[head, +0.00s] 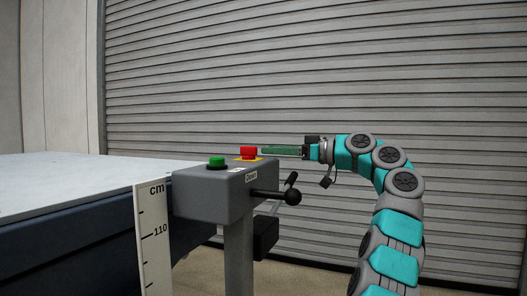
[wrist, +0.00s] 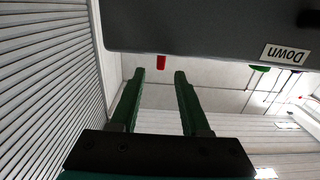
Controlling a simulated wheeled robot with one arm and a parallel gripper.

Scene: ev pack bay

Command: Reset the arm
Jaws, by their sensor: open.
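My gripper (head: 264,151) is at the end of my teal and grey arm, which reaches in from the right in the head view. Its green fingers point left, level, with their tips close to the right of a red button (head: 248,152). I cannot tell whether they touch it. In the wrist view my gripper (wrist: 158,73) has its two fingers apart with nothing between them. The red button (wrist: 161,62) shows just beyond the tips, under the edge of the upside-down grey control box (wrist: 200,25).
The grey control box (head: 205,190) stands on a post and carries a green button (head: 217,162), a label and a black-knobbed lever (head: 290,197). A cm scale (head: 154,240) stands in front of it. A large flat-topped bench (head: 80,180) is left. A ribbed shutter (head: 330,70) is behind.

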